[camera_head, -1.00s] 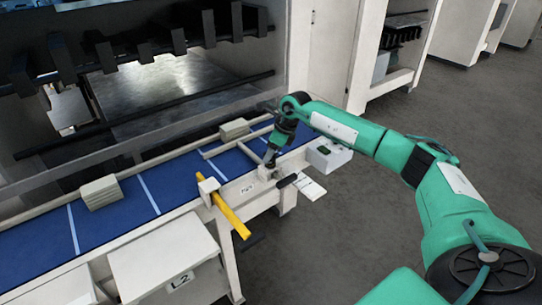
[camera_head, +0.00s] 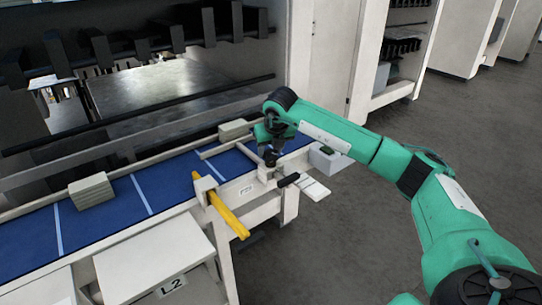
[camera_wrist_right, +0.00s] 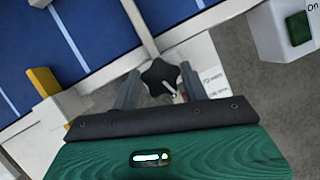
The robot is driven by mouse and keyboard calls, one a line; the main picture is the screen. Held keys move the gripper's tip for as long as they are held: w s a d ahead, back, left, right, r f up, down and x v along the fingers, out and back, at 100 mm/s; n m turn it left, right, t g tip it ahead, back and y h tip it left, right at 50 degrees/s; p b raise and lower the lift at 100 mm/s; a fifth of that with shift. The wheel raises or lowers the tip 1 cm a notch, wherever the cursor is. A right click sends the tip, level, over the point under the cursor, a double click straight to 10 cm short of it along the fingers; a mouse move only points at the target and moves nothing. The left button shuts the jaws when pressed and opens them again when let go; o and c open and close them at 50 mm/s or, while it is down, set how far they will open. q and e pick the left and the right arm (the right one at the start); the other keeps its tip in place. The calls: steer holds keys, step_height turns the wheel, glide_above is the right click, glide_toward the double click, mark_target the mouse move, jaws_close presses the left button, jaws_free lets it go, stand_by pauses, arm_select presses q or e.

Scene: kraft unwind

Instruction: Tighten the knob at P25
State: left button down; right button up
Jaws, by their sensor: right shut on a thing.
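The black star-shaped knob (camera_wrist_right: 160,77) shows in the right wrist view, between the two grey fingers of my right gripper (camera_wrist_right: 158,88). The gripper is shut on the knob. My left gripper is not in view.
A yellow bar (camera_head: 225,213) sticks out from the rail left of the gripper. Stacked blocks (camera_head: 91,191) lie on the blue belt (camera_head: 170,176).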

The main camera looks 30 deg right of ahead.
steer(key=shift+w+d+r+m+h+b, duration=0.15)
steer(key=shift+m+h+b, duration=0.3)
steer(key=shift+m, duration=0.55)
steer(key=shift+a+r+m+h+b, duration=0.1)
steer(key=shift+r+m+h+b, duration=0.15)
steer(key=shift+m+b, duration=0.6)
steer(key=shift+m, duration=0.25)
steer(key=o, duration=1)
steer(key=shift+f, duration=0.1)
steer(key=b+v, duration=0.3)
steer(key=v, duration=1)
steer(key=shift+a+r, duration=0.25)
steer(key=shift+r, duration=0.1)
